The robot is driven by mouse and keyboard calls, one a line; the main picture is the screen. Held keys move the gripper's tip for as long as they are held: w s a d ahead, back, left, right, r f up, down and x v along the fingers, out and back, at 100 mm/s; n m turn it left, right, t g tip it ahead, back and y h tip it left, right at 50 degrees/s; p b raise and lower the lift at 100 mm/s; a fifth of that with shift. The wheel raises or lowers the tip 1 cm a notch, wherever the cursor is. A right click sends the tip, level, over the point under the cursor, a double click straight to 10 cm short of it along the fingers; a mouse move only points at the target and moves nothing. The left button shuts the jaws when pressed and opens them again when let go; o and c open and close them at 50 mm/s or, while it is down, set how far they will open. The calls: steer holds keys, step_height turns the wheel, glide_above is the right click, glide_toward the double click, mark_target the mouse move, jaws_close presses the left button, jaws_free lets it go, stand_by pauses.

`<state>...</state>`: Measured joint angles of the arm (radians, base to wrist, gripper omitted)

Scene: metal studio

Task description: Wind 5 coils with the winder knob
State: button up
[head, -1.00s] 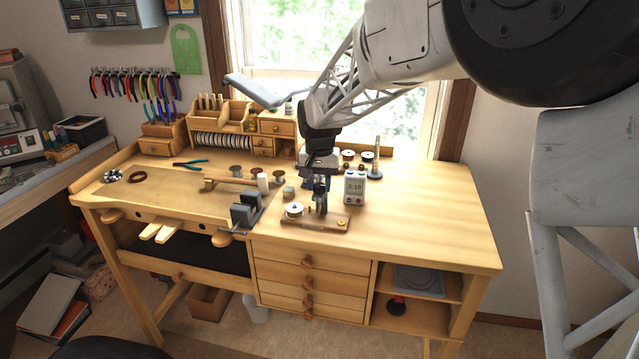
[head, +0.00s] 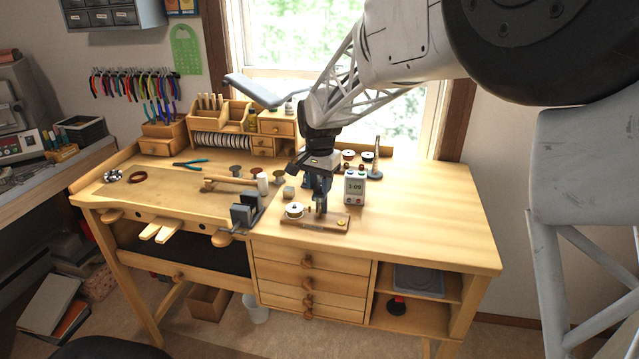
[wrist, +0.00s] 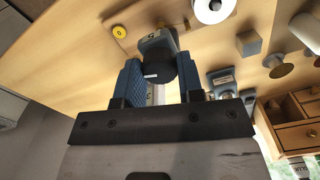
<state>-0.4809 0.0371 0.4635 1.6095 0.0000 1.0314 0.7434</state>
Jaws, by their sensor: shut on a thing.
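The winder stands near the table's front, its wooden base (head: 318,223) holding a white spool (head: 294,210) at the left and a yellow button-like disc (head: 341,223) at the right. My gripper (head: 320,205) is over the middle of the base, pointing down. In the wrist view the blue fingers (wrist: 160,78) are shut on a dark round knob (wrist: 160,72), one finger on each side. The knob sits on a grey winder body (wrist: 157,42). A white counter box (head: 355,187) stands right behind the base; its display seems to read 3.00. The fingers mostly hide the knob in the head view.
A dark vise (head: 246,210) stands left of the winder at the front edge. A small grey cube (head: 289,193) and several spools lie behind it. A post on a round foot (head: 375,160) stands behind the counter. The table's right side is clear.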

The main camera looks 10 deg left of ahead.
mark_target(320, 186)
steer(key=o, duration=0.9)
steer(key=shift+r, duration=0.1)
steer(key=shift+r, duration=3.8)
steer(key=shift+d, duration=0.1)
